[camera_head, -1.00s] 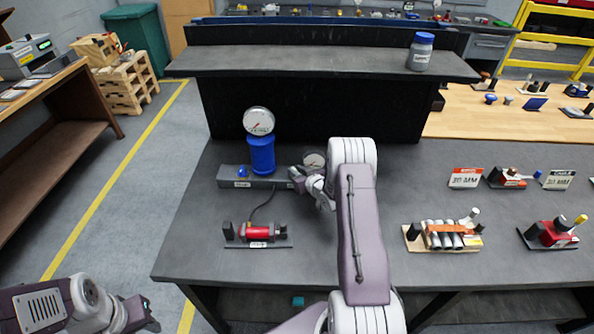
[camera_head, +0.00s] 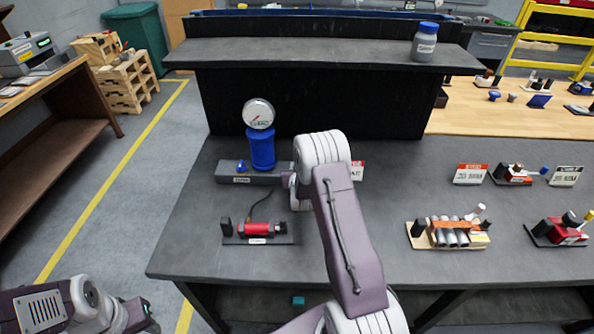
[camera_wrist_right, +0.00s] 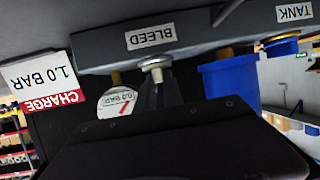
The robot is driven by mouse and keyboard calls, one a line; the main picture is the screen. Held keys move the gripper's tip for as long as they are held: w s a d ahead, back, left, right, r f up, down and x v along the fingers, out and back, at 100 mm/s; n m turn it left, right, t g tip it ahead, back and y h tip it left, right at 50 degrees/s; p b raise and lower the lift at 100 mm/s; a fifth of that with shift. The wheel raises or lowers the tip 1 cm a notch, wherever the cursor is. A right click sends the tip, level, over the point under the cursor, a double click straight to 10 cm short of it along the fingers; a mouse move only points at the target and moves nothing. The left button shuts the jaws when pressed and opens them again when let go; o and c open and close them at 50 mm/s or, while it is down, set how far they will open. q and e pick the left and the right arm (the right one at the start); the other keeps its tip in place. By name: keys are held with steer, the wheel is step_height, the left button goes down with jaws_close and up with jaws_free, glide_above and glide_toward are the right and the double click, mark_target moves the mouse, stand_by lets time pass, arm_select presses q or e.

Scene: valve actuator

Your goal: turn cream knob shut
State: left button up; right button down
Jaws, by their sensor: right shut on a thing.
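The cream knob (camera_wrist_right: 155,66) is under the BLEED label (camera_wrist_right: 151,37) of the grey manifold (camera_wrist_right: 190,35) in the right wrist view, which looks upside down. My right gripper (camera_wrist_right: 158,88) is shut on the knob, its dark fingers around it. In the head view the manifold (camera_head: 262,178) lies at the back left of the bench. My right wrist and arm cover its right end, hiding the knob and gripper there. My left gripper (camera_head: 143,312) is low at the left, apart from the bench; its jaw opening is unclear.
A blue cylinder (camera_head: 261,150) with a round gauge (camera_head: 258,114) stands at the manifold, near a blue knob (camera_head: 241,166). A small gauge (camera_wrist_right: 118,101) and a CHARGE 1.0 BAR sign (camera_wrist_right: 47,82) are near the gripper. A red cylinder (camera_head: 257,229) lies in front.

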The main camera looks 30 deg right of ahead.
steer(key=shift+w+a+m+h, duration=0.1)
steer(key=shift+m+h, duration=0.5)
steer(key=shift+h, duration=0.1)
steer(key=shift+g, duration=0.3)
steer(key=c, duration=1.7)
jaws_free()
steer(key=shift+c, duration=0.2)
